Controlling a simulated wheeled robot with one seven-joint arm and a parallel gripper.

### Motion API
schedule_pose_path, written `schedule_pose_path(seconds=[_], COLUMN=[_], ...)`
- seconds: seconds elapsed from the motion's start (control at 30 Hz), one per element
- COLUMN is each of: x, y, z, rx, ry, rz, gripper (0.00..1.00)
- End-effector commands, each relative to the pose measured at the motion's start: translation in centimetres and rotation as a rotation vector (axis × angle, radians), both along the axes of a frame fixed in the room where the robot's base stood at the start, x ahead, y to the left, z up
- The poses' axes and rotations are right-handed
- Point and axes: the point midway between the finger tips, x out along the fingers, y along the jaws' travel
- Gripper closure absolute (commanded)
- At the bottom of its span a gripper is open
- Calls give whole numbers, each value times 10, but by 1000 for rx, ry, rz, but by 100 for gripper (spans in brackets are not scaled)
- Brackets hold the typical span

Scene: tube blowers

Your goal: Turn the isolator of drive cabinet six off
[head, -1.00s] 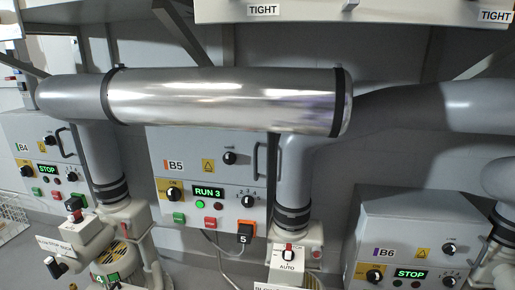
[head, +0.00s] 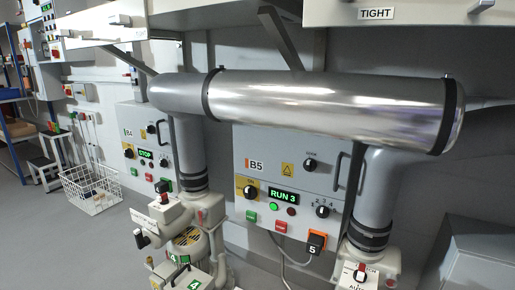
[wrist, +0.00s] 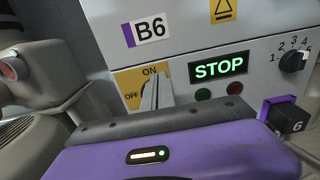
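In the wrist view, the drive cabinet marked B6 (wrist: 225,45) fills the upper part, with a purple tag beside its label. Its green display (wrist: 219,68) reads STOP. The isolator's yellow plate (wrist: 130,75) has ON at the top and OFF at the left. The grey fingers of my gripper (wrist: 157,88) are over this plate, close together and seen nearly edge-on. They hide the isolator's knob, so I cannot tell its position or whether the fingers grip it. The purple gripper housing (wrist: 170,158) fills the bottom. My gripper does not show in the head view.
In the wrist view, a selector knob (wrist: 293,60) and a black block marked 6 (wrist: 287,118) are at the right. A grey fitting with a red part (wrist: 12,70) is close at the left. In the head view, cabinet B5 (head: 265,200) reads RUN 3 below a large pipe (head: 330,105).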

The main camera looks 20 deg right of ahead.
Motion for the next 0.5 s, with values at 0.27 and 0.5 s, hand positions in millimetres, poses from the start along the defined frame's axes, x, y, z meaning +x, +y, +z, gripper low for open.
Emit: schedule_pose_path(seconds=[0.27,0.5], x=[11,14], y=[-4,-2], z=[1,0], rx=[-5,-5], ry=[9,10], rz=[9,11], gripper=[100,100])
